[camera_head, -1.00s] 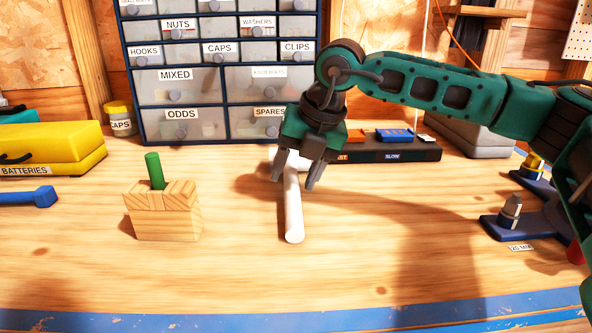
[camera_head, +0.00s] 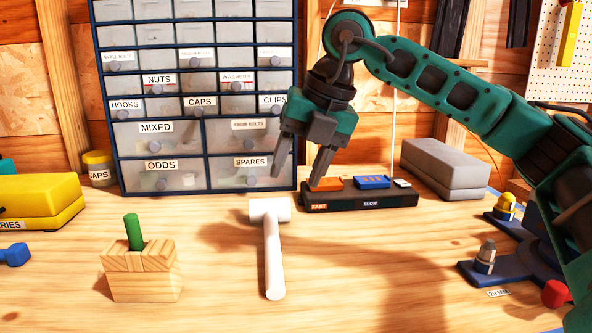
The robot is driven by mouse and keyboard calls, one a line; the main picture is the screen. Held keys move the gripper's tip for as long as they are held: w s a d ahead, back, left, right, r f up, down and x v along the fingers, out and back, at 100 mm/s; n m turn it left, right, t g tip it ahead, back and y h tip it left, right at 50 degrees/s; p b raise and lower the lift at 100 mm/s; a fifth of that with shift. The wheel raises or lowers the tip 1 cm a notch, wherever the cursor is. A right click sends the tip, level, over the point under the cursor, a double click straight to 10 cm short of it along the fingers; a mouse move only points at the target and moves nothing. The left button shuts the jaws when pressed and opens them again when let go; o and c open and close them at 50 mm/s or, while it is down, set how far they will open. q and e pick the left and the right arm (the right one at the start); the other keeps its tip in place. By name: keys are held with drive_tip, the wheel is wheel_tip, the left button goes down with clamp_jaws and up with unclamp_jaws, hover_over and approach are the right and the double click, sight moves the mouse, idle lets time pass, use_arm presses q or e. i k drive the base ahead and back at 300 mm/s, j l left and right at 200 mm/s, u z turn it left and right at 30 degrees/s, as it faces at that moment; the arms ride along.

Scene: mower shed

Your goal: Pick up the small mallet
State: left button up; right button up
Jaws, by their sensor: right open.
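The small mallet (camera_head: 273,255) is white and lies on the workbench near the middle. Its head is at the far end and its handle points towards me. My right gripper (camera_head: 297,178) is open and empty, raised above and behind the mallet's head, slightly to its right. It is apart from the mallet, with its fingers pointing down in front of the drawer cabinet and the black charger-like box. My left gripper is not in view.
A wooden block with a green peg (camera_head: 140,272) stands left of the mallet. Behind are the drawer cabinet (camera_head: 200,140) and a black box marked SLOW (camera_head: 370,201). A yellow case (camera_head: 40,200) is at left, a blue fixture (camera_head: 480,273) at right. Bench around the handle is clear.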

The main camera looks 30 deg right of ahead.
sight(269, 212)
drive_tip(key=k+j, duration=0.75)
drive_tip(key=k, duration=0.1)
